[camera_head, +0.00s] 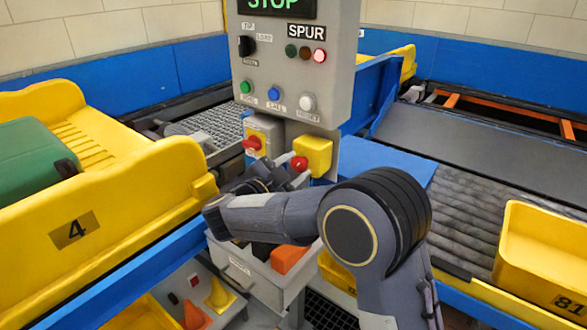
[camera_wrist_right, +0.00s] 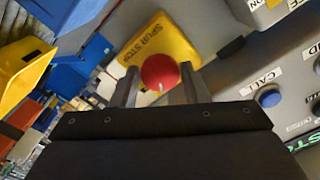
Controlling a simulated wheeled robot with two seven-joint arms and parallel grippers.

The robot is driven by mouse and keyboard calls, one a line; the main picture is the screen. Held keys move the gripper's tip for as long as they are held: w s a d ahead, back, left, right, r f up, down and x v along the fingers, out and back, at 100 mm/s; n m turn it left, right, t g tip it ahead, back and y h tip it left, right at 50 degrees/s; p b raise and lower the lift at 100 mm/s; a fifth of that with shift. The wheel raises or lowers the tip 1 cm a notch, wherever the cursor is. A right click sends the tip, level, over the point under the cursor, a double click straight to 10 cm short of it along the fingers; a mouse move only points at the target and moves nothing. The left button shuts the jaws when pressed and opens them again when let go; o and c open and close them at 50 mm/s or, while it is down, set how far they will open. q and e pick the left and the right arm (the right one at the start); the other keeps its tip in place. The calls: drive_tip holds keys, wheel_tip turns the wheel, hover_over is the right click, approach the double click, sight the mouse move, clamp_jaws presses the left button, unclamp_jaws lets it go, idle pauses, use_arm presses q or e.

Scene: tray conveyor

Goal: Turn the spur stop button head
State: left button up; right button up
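The spur stop is a yellow box (camera_head: 314,152) with a round red button head (camera_head: 299,163), below the grey control panel. In the right wrist view the yellow box (camera_wrist_right: 157,45) reads SPUR STOP, and the red head (camera_wrist_right: 160,72) sits between my right fingertips. My right gripper (camera_wrist_right: 160,80) has one finger on each side of the head, with no clear gap at either side; it appears shut on it. In the head view the right gripper (camera_head: 280,174) is partly hidden behind my own wrist. My left gripper is in neither view.
The control panel (camera_head: 285,75) with lit STOP display hangs just above. Another red-handled switch (camera_head: 252,142) is close at left. A grey bin (camera_head: 245,270) with an orange item is below. Yellow trays (camera_head: 150,185) and (camera_head: 545,250) stand on both sides.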

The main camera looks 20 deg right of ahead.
drive_tip(key=o, duration=0.3)
drive_tip(key=shift+o, duration=0.2)
drive_tip(key=v, duration=0.7)
drive_tip(key=shift+s+a, duration=0.25)
drive_tip(key=shift+a, duration=0.1)
